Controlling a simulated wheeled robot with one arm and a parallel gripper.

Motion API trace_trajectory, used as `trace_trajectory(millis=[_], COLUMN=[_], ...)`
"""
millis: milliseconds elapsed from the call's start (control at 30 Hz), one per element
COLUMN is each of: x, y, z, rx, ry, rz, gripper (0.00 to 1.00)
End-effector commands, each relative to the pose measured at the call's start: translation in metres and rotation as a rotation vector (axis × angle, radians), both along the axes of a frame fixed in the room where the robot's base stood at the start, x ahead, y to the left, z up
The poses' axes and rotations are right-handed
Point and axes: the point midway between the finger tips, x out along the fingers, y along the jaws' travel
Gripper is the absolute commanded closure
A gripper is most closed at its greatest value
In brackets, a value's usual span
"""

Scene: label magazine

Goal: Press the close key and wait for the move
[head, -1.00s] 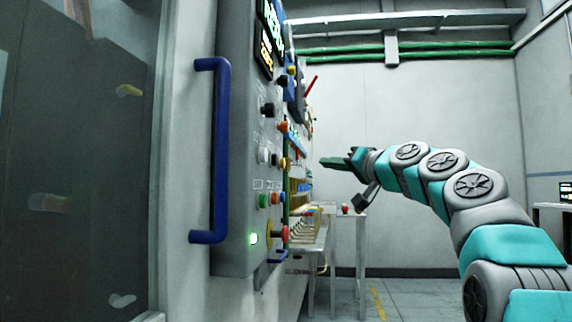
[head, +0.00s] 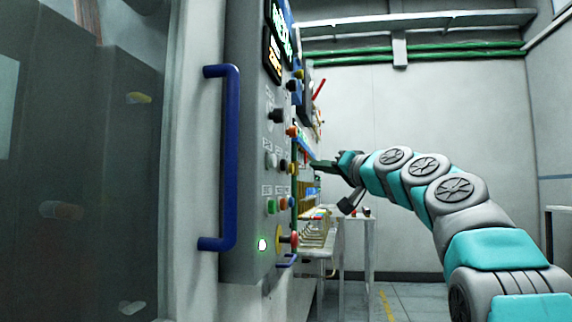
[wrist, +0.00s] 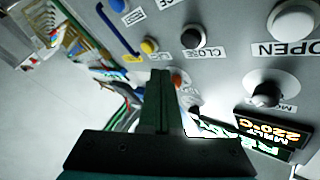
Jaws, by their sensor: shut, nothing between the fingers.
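The close key is a round black button (wrist: 193,37) with a CLOSE label beside it in the wrist view. It shows edge-on in the head view as a dark knob (head: 284,166) on the grey panel. My gripper (wrist: 160,72) is shut and empty, and its fingertips appear just below and left of the close key. In the head view my gripper (head: 316,164) points left toward the panel; I cannot tell whether it touches anything. A white button (wrist: 293,20) labelled OPEN is to the right of the close key.
A yellow button (wrist: 149,45) and an orange one (wrist: 178,79) are near the fingertips. A dark knob (wrist: 267,94) and a lit display (wrist: 270,133) are at the right. A blue handle (head: 230,160) juts from the panel. A lamp (head: 262,244) glows at the bottom.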

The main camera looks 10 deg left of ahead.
Motion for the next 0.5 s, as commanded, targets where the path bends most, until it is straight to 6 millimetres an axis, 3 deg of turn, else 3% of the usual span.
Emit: trace_trajectory(millis=[233,500], x=[0.001,0.001], y=[0.032,0.043], z=[0.000,0.000], rx=[-0.001,0.000], ry=[0.001,0.001], rz=[0.003,0.001], gripper=[1.00,1.00])
